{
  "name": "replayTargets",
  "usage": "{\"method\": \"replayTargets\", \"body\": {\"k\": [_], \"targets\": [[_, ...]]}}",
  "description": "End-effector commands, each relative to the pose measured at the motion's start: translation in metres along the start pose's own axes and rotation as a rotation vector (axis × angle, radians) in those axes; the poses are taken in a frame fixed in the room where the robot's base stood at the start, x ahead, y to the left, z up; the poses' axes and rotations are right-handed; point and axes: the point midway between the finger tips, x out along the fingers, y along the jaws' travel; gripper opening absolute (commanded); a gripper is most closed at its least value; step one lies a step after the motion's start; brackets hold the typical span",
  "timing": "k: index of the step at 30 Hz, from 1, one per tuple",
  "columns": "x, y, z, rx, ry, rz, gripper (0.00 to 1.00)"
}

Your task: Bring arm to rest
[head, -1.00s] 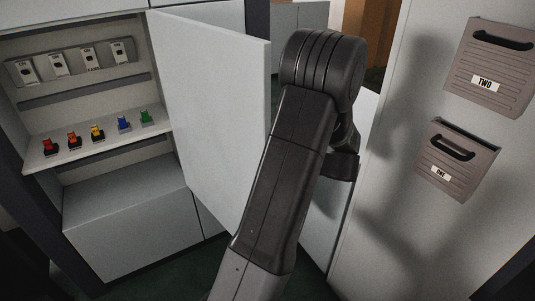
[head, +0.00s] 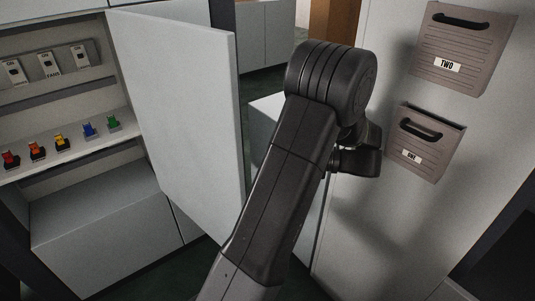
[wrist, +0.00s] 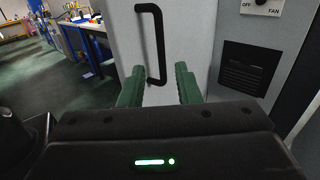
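My arm (head: 290,165) rises from the bottom middle of the head view and bends at a dark ribbed joint; its far end is hidden behind that joint. In the wrist view my gripper (wrist: 160,86) has two green fingers standing wide apart with nothing between them. Beyond the fingers is a pale door with a black bar handle (wrist: 152,45). The handle appears between and past the fingers, not held.
An open pale door (head: 185,110) stands left of my arm. Holders marked TWO (head: 450,85) and ONE (head: 440,165) hang on the right panel.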

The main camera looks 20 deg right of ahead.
Motion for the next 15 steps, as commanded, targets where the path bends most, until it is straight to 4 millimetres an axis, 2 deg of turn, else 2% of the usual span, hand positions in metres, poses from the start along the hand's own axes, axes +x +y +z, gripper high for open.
{"method": "replayTargets", "body": {"k": [4,15], "targets": [[-0.0108,0.0001,0.0009,0.001,0.001,0.0,0.3],[-0.0113,0.0002,0.0002,0.0,0.001,0.0,0.3]]}}
